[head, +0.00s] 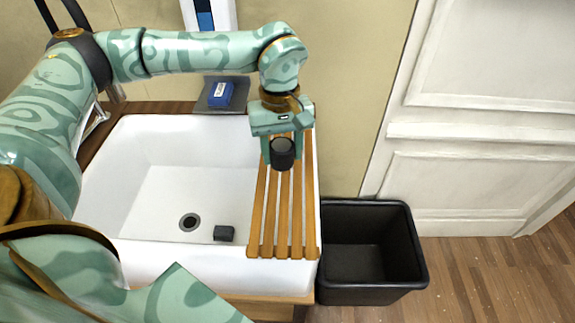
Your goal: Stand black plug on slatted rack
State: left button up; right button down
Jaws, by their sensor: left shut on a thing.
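The black plug (283,155) is a short dark cylinder and looks upright. My left gripper (282,148) points down with its two fingers on either side of the plug, shut on it. The plug is over the far half of the slatted rack (284,215), whose wooden slats lie across the right end of the white sink. I cannot tell whether the plug's underside touches the slats. My right gripper is not in view.
The white sink (150,180) has a round drain (189,222) and a small dark block (224,233) in it. A blue box (220,94) sits on a grey tray behind the sink. A black bin (370,250) stands right of the rack. The rack's near half is clear.

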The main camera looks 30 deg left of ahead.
pick_arm(q)
jog(key=w+f, duration=0.1)
jog(key=f, duration=0.1)
jog(key=w+a+f+b, duration=0.1)
jog(key=w+f, duration=0.1)
jog(key=w+a+f, duration=0.1)
jog(key=f, duration=0.1)
jog(key=shift+w, duration=0.4)
notch_tip(320, 180, down, 3)
jog(key=shift+w+a+f+b, duration=0.15)
jog(key=shift+f+b, duration=0.05)
jog(key=shift+b, duration=0.45)
jog(key=o, duration=1)
jog(key=r+p, duration=0.1)
jog(key=r, duration=0.7)
jog(key=w+r+p, duration=0.1)
jog(key=r, duration=0.3)
jog(key=shift+a+p, duration=0.3)
jog(key=shift+a, duration=0.1)
